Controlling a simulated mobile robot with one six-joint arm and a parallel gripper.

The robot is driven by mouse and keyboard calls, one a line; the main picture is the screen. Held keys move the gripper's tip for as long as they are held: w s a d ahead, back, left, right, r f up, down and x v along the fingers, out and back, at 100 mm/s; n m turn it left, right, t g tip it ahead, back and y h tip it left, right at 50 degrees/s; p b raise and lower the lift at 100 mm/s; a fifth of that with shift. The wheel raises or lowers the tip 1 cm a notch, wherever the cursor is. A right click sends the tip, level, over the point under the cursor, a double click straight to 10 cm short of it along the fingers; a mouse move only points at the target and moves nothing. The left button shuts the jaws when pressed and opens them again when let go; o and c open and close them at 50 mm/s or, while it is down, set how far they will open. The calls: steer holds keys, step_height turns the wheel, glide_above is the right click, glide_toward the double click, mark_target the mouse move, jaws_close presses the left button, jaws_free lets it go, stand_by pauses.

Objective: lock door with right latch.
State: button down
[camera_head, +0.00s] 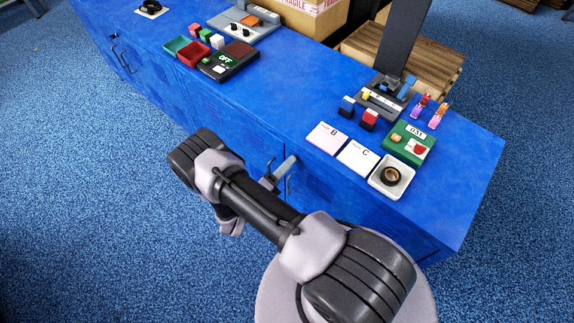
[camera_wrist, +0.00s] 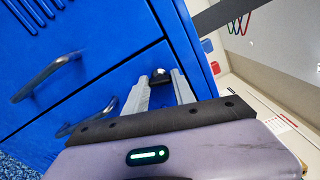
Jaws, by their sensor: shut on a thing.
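The blue cabinet (camera_head: 330,180) has doors in its front. My gripper (camera_head: 279,172) is at that front, near a door handle (camera_head: 288,187). In the wrist view, my gripper (camera_wrist: 159,79) has its two grey fingers on either side of a small dark latch knob (camera_wrist: 160,74), shut on it. The knob sits on the blue door front close to an edge. Which way the latch is turned cannot be told. Two metal handles (camera_wrist: 48,78) show to the left in the wrist view. In the head view my arm hides part of the doors and the latch.
The cabinet top holds a green device (camera_head: 408,143), a white tray with a dark ring (camera_head: 391,178), cards B and C (camera_head: 327,138), and a dark switch box (camera_head: 230,62). A carton (camera_head: 305,15) and pallet stand behind. Blue floor in front is clear.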

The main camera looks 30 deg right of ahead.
steer(key=shift+n, duration=1.5)
steer(key=c, duration=1)
jaws_free()
steer(key=shift+c, duration=0.2)
steer(key=p+v, duration=0.3)
steer(key=v, duration=1.4)
steer(key=shift+a, duration=0.15)
